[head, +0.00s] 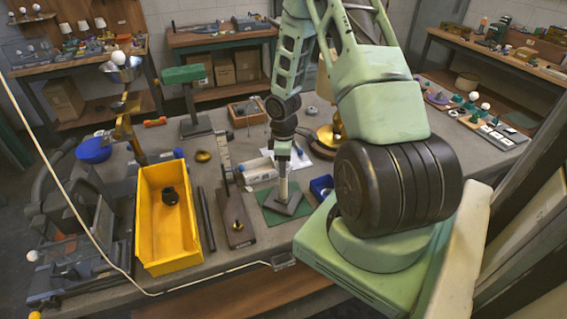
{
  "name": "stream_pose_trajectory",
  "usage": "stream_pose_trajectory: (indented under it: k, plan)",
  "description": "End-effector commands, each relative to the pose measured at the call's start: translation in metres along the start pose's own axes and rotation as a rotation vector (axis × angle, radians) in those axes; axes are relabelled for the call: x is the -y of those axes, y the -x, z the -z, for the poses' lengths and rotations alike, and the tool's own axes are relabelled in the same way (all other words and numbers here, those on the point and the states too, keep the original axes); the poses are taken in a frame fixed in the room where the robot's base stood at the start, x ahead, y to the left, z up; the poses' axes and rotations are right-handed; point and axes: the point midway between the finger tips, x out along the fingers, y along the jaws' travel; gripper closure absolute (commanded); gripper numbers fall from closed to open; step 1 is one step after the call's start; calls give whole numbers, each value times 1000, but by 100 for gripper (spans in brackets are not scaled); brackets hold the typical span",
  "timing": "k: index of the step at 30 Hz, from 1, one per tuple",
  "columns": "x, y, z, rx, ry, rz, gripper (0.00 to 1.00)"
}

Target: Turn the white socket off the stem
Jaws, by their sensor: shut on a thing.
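The pale stem (283,186) stands upright on a grey square base (285,203), which sits on a green mat (268,217) near the middle of the bench. My gripper (283,156) points straight down over the top of the stem. Its jaws are shut around the stem's upper end, where the white socket is. The socket is mostly hidden by the fingers, and its turn on the stem cannot be made out at this size.
A yellow bin (167,255) with a dark part stands to the left. A dark board with a brass piece (236,223) lies nearer. A blue box (321,187) is close on the right. A brass lamp (332,135) and a green-headed post (184,74) stand behind.

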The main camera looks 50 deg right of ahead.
Motion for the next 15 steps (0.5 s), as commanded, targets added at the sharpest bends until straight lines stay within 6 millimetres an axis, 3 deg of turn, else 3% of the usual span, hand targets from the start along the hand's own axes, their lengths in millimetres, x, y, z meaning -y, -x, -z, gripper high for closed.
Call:
stream_pose_trajectory:
  k: [15]
  plan:
    - [0,10,0,0,0,0,76]
